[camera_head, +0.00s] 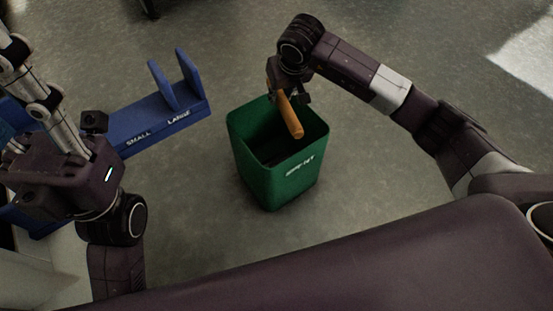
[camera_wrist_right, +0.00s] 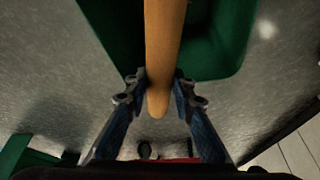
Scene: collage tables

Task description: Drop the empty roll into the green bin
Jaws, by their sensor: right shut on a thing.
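The empty roll (camera_head: 290,115) is a thin orange-brown tube. My right gripper (camera_head: 288,95) is shut on it and holds it above the green bin, tilted down toward the bin's near side. In the right wrist view the roll (camera_wrist_right: 163,45) passes between the two fingertips (camera_wrist_right: 160,90), and the bin (camera_wrist_right: 232,50) lies beyond it. The green bin (camera_head: 280,185) stands upright on the floor with its open top up and pale lettering on its front. Its bottom inside is dark. My left arm is at the left, and its fingertips do not show clearly.
A blue rack (camera_head: 165,115) with upright dividers and the words SMALL and LARGE stands left of the bin. The grey floor (camera_head: 400,170) right of the bin is clear.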

